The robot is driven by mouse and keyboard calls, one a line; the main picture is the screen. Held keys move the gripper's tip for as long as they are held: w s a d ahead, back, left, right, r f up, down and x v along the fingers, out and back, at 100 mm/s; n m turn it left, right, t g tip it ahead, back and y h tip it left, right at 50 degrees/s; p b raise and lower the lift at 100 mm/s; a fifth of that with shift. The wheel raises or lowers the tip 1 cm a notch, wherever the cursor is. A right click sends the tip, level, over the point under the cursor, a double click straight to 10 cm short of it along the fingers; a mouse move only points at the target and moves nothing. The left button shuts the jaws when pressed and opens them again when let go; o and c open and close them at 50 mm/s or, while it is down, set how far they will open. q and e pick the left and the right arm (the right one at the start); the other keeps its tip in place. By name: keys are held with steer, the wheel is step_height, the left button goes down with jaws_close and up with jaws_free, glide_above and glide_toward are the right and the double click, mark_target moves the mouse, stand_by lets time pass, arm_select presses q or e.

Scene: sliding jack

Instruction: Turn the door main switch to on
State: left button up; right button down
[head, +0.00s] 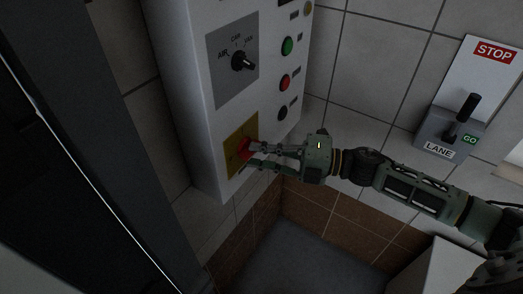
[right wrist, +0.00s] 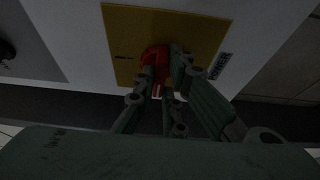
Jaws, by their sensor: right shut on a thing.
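A red switch knob (head: 244,149) sits on a yellow plate (head: 233,166) low on the white control panel. My right gripper (head: 250,154) reaches it from the right and is shut on the knob. In the right wrist view the red knob (right wrist: 155,58) is between the fingers, on the yellow plate (right wrist: 122,35) with a label at its right edge. The fingers hide part of the knob, so its exact setting cannot be told. My left gripper is not in view.
Above the yellow plate is a grey plate with a black selector (head: 242,62). Green (head: 287,46), red (head: 285,82) and black (head: 282,113) buttons sit on the adjoining face. A lane lever box (head: 447,135) is on the right wall. A dark door frame (head: 85,150) stands at left.

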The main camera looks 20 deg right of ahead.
steer(key=shift+f, duration=0.1)
steer(key=m+t, duration=0.3)
steer(key=m, duration=0.4)
steer(key=m+t+h, duration=0.1)
steer(key=m+t, duration=0.1)
steer(key=m, duration=0.5)
steer(key=m+t, duration=0.3)
steer(key=m, duration=0.5)
steer(key=shift+s+a+f+t+h, duration=0.25)
steer(key=shift+a+f+t+h, duration=0.05)
steer(key=shift+a+f+h, duration=0.1)
steer(key=shift+m, duration=0.4)
steer(key=c, duration=1.8)
jaws_free()
steer(key=v, duration=1.2)
